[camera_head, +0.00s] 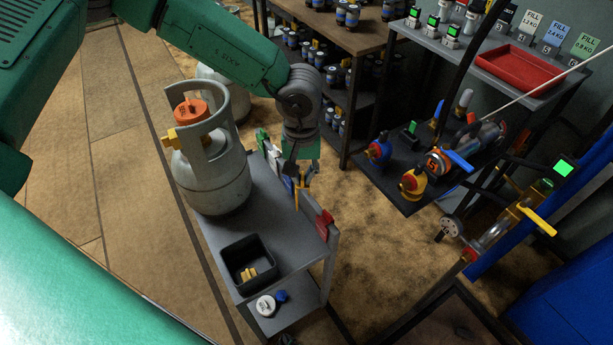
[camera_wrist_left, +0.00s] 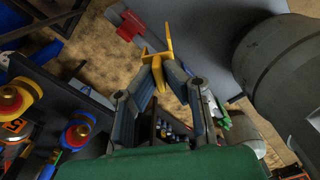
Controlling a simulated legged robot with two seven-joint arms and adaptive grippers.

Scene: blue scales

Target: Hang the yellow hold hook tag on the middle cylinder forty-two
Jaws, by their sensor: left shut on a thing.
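My left gripper (camera_head: 301,184) is above the far edge of the grey cart, to the right of the grey cylinder (camera_head: 208,180). It is shut on a yellow hook tag (camera_head: 297,196). In the left wrist view the yellow tag (camera_wrist_left: 157,55) sticks out beyond the fingertips (camera_wrist_left: 160,82), clear of the cylinder (camera_wrist_left: 285,70). The cylinder stands upright on the cart, with a collar, an orange cap and a yellow valve piece. No number is readable on it. Another grey cylinder (camera_head: 231,92) is partly hidden behind it. My right gripper is out of view.
The grey cart top (camera_head: 285,245) carries a black bin (camera_head: 249,262) with yellow pieces. Green, white and red tags hang along its far edge, near my gripper. Shelves of small cans (camera_head: 340,75), a red tray (camera_head: 517,68) and a filling bench (camera_head: 430,155) stand beyond.

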